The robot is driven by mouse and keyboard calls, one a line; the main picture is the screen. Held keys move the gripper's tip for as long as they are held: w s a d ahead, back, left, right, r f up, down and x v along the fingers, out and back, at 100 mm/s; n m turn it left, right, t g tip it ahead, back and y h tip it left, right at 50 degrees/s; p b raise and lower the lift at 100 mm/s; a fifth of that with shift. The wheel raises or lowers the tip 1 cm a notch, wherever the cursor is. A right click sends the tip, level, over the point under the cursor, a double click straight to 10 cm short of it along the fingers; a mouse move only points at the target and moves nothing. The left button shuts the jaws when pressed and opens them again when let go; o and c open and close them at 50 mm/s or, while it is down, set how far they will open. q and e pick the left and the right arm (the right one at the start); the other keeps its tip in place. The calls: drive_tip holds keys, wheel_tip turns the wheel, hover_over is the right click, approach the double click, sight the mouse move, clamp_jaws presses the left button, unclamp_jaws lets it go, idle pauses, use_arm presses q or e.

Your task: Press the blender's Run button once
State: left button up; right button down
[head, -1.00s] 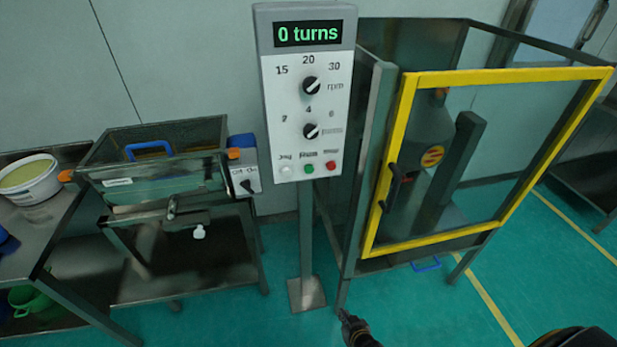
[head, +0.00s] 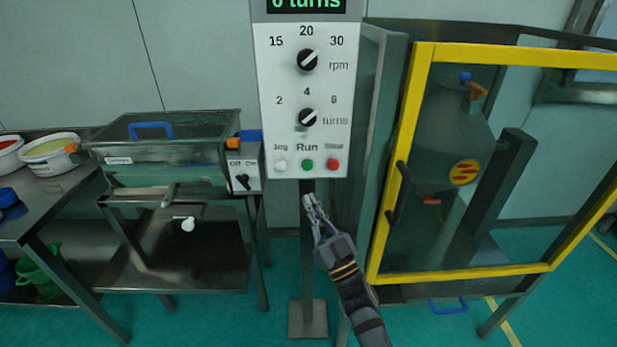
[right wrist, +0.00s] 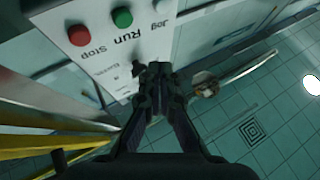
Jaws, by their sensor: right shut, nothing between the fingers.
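The control panel (head: 306,100) is a white box on a post, with two black knobs and a display partly cut off at the top. Its green Run button (head: 307,165) sits between a white Jog button (head: 281,165) and a red Stop button (head: 333,164). My right gripper (head: 311,203) is shut and empty, just below the panel's bottom edge in the head view. In the right wrist view the fingertips (right wrist: 158,68) are near the panel, apart from the green Run button (right wrist: 122,17). Whether they touch the panel is unclear. My left gripper is not in view.
A yellow-framed guard door (head: 420,150) stands shut to the right, with the grey blender vessel (head: 440,135) behind it. A sieve unit (head: 165,160) on a steel stand and a bench with tubs (head: 55,150) stand to the left.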

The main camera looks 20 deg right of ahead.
sight(307, 165)
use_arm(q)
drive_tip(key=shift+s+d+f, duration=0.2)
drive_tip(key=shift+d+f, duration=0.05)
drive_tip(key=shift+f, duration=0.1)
use_arm(e)
drive_tip(key=shift+s+a+r+n+y, duration=0.1)
drive_tip(key=shift+s+r+n+y, duration=0.15)
drive_tip(key=shift+r+y, duration=0.2)
drive_tip(key=shift+s+a+r+n+y, duration=0.1)
drive_tip(key=shift+s+r+n+y, duration=0.1)
drive_tip(key=shift+r+y, duration=0.25)
use_arm(q)
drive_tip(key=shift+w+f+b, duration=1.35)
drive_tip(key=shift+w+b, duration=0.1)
drive_tip(key=shift+b, duration=0.5)
use_arm(e)
drive_tip(key=shift+t+h, duration=0.3)
drive_tip(key=shift+w+d, duration=0.4)
drive_tip(key=shift+w, duration=1.05)
drive_tip(key=shift+w+d, duration=0.4)
drive_tip(key=shift+w, duration=1)
drive_tip(key=shift+w+d, duration=0.4)
drive_tip(key=shift+w, duration=1.05)
drive_tip(key=shift+w+r, duration=0.1)
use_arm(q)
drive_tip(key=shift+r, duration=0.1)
use_arm(e)
drive_tip(key=shift+w+d, duration=0.1)
drive_tip(key=shift+w, duration=0.2)
